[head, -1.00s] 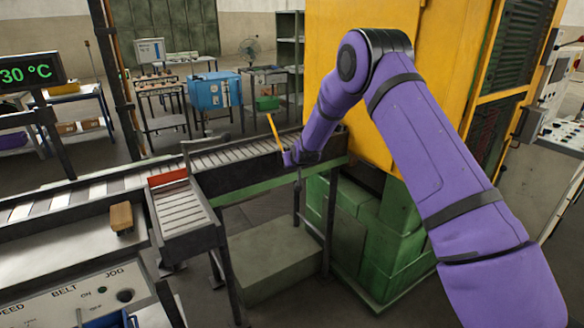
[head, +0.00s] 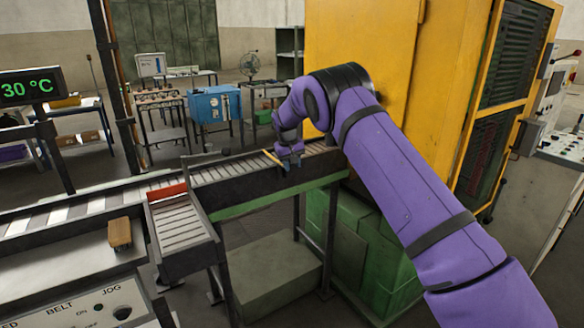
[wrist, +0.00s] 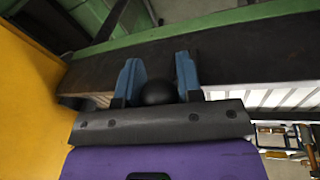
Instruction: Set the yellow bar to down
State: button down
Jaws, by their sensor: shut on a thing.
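The yellow bar (head: 272,157) is beside the conveyor in front of the yellow furnace, in the head view. It slants at a shallow angle, its left end higher, and its lower right end meets my gripper (head: 288,165). In the wrist view, the blue fingers of my gripper (wrist: 158,82) are shut on a round black knob (wrist: 158,92), which appears to be the end of the bar. The yellow length of the bar is not visible in the wrist view.
The roller conveyor (head: 230,169) runs behind and left of my gripper. The yellow furnace (head: 400,60) stands close on the right, above green blocks (head: 365,240). A short side conveyor (head: 180,223) with a red stop (head: 167,191) and a tan block (head: 119,233) lie left.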

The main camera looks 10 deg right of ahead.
jog(key=shift+w+r+g, duration=0.2)
jog(key=shift+r+g, duration=0.05)
jog(key=shift+g, duration=0.15)
jog(key=c, duration=0.8)
grip_release()
jog(key=r, duration=0.3)
jog(key=a+r, duration=0.1)
jog(key=r, duration=0.3)
jog(key=s+a+r, duration=0.1)
jog(key=r, duration=0.2)
jog(key=shift+r, duration=0.25)
